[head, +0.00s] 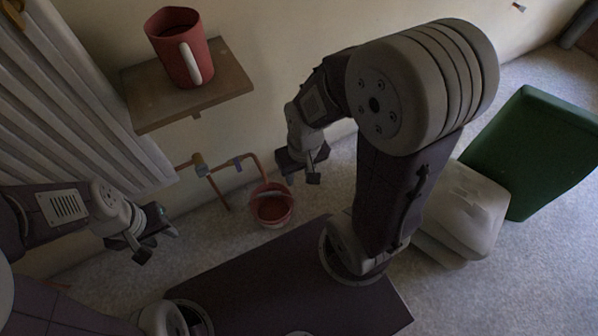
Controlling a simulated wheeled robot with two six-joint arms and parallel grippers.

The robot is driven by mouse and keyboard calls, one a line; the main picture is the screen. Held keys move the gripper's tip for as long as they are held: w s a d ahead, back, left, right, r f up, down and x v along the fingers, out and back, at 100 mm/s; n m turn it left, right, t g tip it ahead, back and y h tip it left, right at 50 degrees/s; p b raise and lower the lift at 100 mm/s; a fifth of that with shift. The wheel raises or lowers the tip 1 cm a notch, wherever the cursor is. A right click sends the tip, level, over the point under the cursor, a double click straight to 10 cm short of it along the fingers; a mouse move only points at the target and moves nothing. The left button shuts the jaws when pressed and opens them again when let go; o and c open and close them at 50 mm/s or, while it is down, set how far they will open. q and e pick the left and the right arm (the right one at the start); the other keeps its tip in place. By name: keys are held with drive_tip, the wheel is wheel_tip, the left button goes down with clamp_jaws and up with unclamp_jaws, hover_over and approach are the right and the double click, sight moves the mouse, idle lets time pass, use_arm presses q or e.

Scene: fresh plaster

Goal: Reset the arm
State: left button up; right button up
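My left arm comes in from the left edge, and its gripper (157,245) hangs over the floor below the radiator. Its two fingers stand apart, and nothing shows between them. My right arm rises from my dark base and bends over toward the wall. Its gripper (302,179) points down near the wall, to the upper right of a small red bucket. Its fingers also look apart with nothing between them. Both grippers appear clear of the objects around them.
A red mug (173,52) with a white handle stands on a wooden wall shelf (153,111). The red bucket (270,207) sits below copper pipes (205,170). A white radiator (75,120) is at left. A green box-like object (535,150) and whitish object (465,210) are at right.

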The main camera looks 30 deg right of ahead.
use_arm(q)
drive_tip(key=shift+r, duration=0.1)
